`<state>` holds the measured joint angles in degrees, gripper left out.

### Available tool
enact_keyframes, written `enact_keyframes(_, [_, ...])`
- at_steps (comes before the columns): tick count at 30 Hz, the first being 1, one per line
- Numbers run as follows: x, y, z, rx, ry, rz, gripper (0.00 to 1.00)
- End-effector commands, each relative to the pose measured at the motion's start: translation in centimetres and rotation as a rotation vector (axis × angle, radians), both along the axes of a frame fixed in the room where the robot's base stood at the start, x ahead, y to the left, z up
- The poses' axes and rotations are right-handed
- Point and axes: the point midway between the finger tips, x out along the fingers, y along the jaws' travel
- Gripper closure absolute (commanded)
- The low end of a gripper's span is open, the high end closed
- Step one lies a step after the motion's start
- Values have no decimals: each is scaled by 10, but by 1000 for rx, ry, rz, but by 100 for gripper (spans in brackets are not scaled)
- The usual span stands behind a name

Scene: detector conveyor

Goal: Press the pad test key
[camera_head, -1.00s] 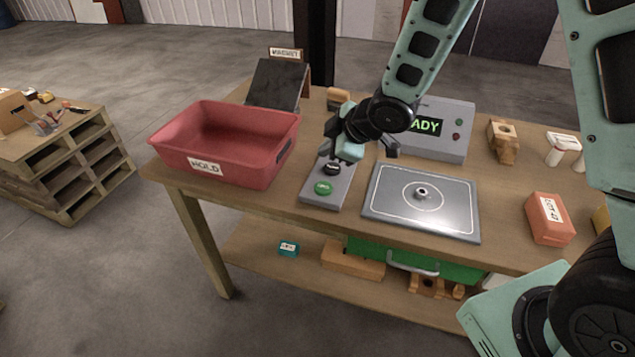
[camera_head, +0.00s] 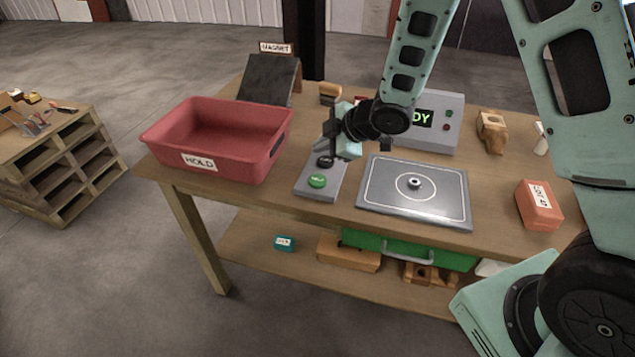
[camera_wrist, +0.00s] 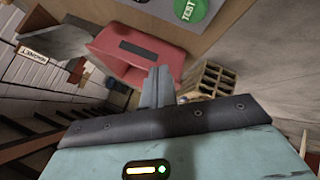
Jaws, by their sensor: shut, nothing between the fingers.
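The green key (camera_head: 317,181) sits at the near end of a grey key panel (camera_head: 309,191) on the bench. It also shows in the wrist view (camera_wrist: 190,8), cut by the top edge, with TEST readable on it. A black key (camera_head: 325,162) is behind it. My gripper (camera_head: 331,138) is shut and empty, above the panel's far part, behind the green key and apart from it. Its closed fingers show in the wrist view (camera_wrist: 158,86). The flat grey pad (camera_head: 385,210), with a small ring (camera_head: 414,184) at its centre, lies right of the panel.
The red HOLD bin (camera_head: 232,165) stands left of the panel. A display box (camera_head: 445,125), partly hidden by my arm, stands behind the pad. An orange block (camera_head: 539,205) lies to the right. A dark sloped board with a MAGNET sign (camera_head: 275,48) stands at the back.

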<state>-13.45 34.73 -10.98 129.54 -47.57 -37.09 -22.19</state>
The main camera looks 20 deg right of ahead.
Motion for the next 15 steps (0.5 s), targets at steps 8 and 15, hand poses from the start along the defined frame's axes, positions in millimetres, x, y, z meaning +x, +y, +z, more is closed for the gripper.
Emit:
enact_keyframes(8, [0, 0, -45, 0, 1, -1, 100])
enact_keyframes(15, [0, 0, -69, 1, 0, -1, 100])
